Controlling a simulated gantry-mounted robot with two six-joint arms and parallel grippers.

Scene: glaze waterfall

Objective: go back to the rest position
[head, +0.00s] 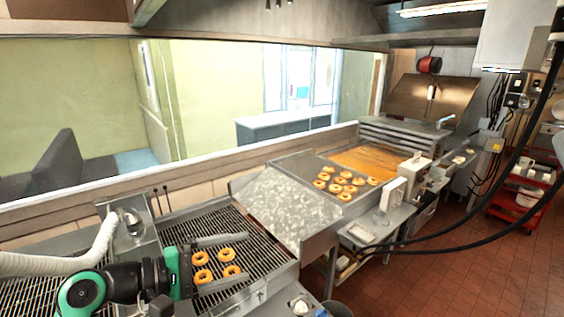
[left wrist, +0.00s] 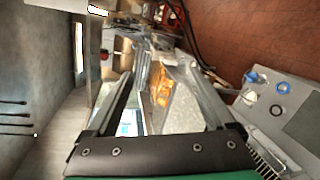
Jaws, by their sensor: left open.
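My left gripper (head: 246,258) is open, with its two fingers spread and pointing right over the wire rack (head: 262,231) in the head view. Nothing is between the fingers. Several golden donuts (head: 227,254) lie on the rack, seen between and beside the fingers; they appear below the gripper, apart from it. In the left wrist view the open, empty fingers (left wrist: 158,70) face along the counter line. My right gripper is in neither view.
A sloped metal panel (head: 288,207) stands right of the rack. Beyond it, several more donuts (head: 345,184) lie in the fryer (head: 366,159). A white hose (head: 60,264) runs beside my left arm. A red cart (head: 520,190) stands far right on open tiled floor.

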